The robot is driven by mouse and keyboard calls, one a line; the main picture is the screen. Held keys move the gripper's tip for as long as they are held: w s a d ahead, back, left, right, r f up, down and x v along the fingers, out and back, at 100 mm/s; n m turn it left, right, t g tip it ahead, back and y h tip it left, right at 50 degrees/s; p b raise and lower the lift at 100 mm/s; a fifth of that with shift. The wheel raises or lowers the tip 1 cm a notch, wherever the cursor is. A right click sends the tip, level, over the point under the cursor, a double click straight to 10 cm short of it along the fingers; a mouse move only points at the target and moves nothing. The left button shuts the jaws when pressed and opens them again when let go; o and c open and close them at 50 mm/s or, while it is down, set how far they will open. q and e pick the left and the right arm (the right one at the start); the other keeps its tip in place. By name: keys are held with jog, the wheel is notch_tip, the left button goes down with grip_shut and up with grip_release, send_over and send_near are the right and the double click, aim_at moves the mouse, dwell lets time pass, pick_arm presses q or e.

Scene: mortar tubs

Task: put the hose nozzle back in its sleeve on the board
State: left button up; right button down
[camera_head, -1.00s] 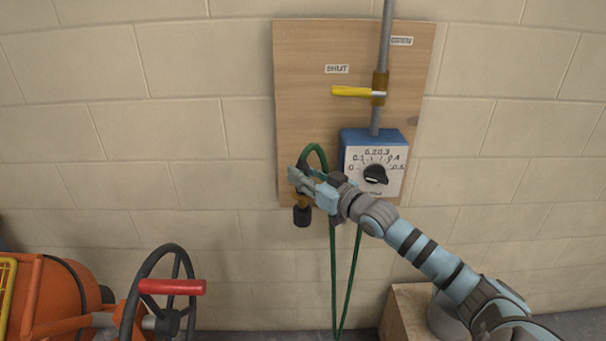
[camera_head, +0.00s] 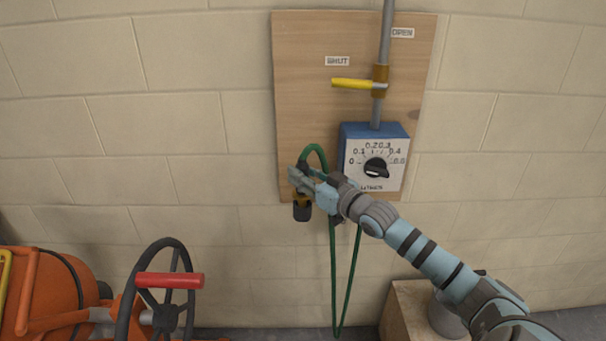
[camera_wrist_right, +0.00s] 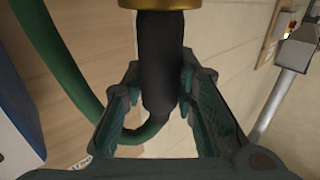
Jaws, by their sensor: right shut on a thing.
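The hose nozzle has a black grip (camera_wrist_right: 160,65) and a brass collar (camera_wrist_right: 160,4) in the right wrist view. My right gripper (camera_wrist_right: 160,95) is shut on the black grip. In the head view the right gripper (camera_head: 304,184) is at the lower left of the board (camera_head: 310,110). The brass part (camera_head: 302,199) points down below the fingers. A short dark cylinder (camera_head: 302,213) is directly under it, probably the sleeve; the brass overlaps its upper edge. How far the brass sits inside is unclear. The fingers hide most of the nozzle. My left gripper is out of view.
A green hose (camera_head: 334,265) loops up behind the gripper and hangs below the board. A blue dial box (camera_head: 374,155) is just right of the gripper, under a pipe with a yellow lever (camera_head: 353,84). An orange machine with a handwheel (camera_head: 125,310) stands lower left.

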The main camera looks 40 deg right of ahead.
aim_at(303, 159)
jog(key=shift+f, duration=0.35)
jog(key=shift+f+b, duration=0.7)
jog(key=shift+b, duration=0.15)
jog(key=c, duration=1.2)
grip_release()
notch_tip(303, 159, up, 10)
jog(key=shift+a+r, duration=0.1)
